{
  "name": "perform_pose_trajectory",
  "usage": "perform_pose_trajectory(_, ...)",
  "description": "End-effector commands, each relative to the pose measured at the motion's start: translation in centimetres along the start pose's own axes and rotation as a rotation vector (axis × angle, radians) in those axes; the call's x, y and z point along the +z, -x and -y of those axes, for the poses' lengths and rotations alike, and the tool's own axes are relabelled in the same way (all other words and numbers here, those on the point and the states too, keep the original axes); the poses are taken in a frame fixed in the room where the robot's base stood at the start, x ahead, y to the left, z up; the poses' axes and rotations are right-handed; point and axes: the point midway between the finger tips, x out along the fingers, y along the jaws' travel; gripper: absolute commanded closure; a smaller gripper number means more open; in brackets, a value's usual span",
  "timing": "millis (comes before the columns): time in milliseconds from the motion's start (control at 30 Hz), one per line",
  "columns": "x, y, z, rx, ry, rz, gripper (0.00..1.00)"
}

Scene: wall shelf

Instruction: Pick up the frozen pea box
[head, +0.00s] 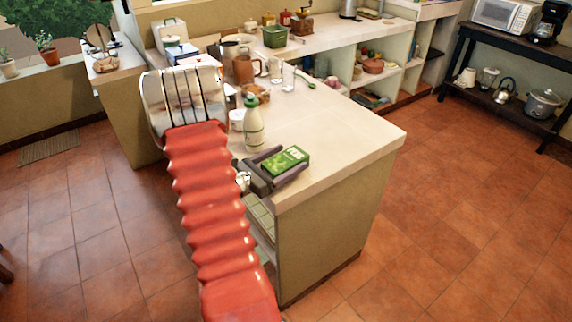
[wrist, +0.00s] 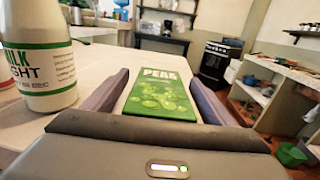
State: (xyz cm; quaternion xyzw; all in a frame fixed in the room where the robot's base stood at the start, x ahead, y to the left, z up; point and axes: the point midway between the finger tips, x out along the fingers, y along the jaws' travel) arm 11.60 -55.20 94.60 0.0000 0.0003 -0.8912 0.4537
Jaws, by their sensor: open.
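The frozen pea box (head: 285,160) is a flat green carton lying near the front corner of the white counter (head: 365,134). In the wrist view the box (wrist: 162,95) shows its "PEAS" label and lies between the two fingers of my gripper (wrist: 158,88). The fingers are apart, with a gap visible on the right side of the box. In the head view my gripper (head: 280,164) is low at the counter's edge, one finger on each side of the box. Its near part is partly hidden by my gripper's body.
A milk bottle (head: 253,124) stands close to the left of my gripper, and it also shows in the wrist view (wrist: 40,50). A white tub (head: 237,119), glasses (head: 288,78) and a brown pitcher (head: 244,69) stand further back. The counter to the right of the box is clear.

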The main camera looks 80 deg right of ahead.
Motion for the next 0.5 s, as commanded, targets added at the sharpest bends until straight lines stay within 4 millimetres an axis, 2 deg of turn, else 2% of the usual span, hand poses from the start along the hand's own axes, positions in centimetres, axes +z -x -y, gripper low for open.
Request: perform_pose_trajectory(500,0.00,-0.06,0.02,-0.001,0.000,0.000,0.22)
